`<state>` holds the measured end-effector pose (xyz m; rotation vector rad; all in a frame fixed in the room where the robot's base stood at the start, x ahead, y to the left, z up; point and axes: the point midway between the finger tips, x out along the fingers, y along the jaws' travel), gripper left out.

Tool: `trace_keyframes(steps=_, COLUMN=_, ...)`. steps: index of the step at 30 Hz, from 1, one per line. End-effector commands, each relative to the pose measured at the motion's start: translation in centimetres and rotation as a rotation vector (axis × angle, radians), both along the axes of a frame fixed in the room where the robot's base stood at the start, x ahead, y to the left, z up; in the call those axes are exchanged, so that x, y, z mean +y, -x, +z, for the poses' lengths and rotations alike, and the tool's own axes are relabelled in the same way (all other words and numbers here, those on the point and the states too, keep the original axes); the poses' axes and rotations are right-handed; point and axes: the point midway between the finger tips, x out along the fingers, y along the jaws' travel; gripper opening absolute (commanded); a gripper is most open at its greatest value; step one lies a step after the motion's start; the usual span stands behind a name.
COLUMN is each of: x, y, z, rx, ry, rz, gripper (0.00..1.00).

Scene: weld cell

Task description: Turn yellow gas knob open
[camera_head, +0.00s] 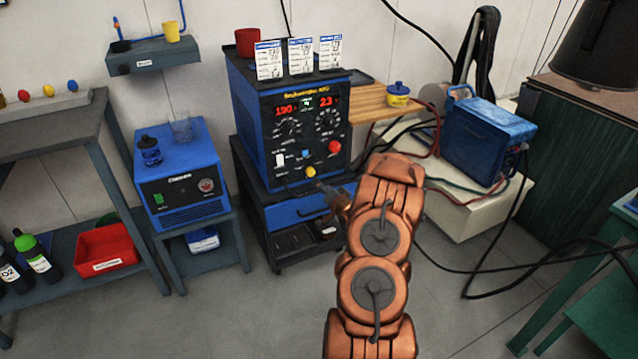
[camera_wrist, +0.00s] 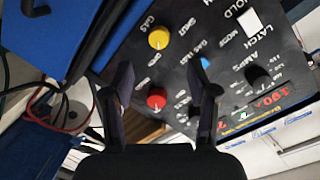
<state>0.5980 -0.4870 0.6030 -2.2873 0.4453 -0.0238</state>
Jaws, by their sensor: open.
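The yellow gas knob (camera_head: 311,171) is low on the front panel of the blue and black welding machine (camera_head: 241,106). In the wrist view the yellow knob (camera_wrist: 158,38) sits beside the printed word GAS, beyond my fingertips. My gripper (camera_head: 326,190) is just in front of the panel's lower part, below and to the right of the yellow knob. In the wrist view my gripper (camera_wrist: 165,78) is open, with its fingers apart and nothing held. A red knob (camera_wrist: 156,98) shows between the fingers. I cannot tell which way the yellow knob's mark points.
The panel also has a blue button (camera_head: 305,153), a white switch (camera_head: 280,160) and the red knob (camera_head: 334,146) close by. A blue box (camera_head: 486,137) with cables stands at the right. A blue cooler unit (camera_head: 180,168) stands at the left.

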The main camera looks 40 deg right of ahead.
Motion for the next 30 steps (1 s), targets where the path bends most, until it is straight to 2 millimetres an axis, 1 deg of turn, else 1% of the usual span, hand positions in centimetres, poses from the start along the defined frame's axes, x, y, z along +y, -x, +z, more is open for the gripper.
trace_keyframes(steps=1, x=0.1, y=0.8, z=0.0, rx=0.002, ry=-0.005, rz=-0.003, gripper=0.58)
trace_keyframes(steps=3, x=0.4, y=1.4, z=0.0, rx=0.004, ry=-0.004, rz=-0.002, gripper=0.58)
trace_keyframes(steps=9, x=0.8, y=2.5, z=0.3, rx=0.002, ry=-0.001, rz=-0.001, gripper=0.58)
trace_keyframes(steps=30, x=0.9, y=2.6, z=0.3, rx=0.001, ry=0.000, rz=0.000, gripper=0.58)
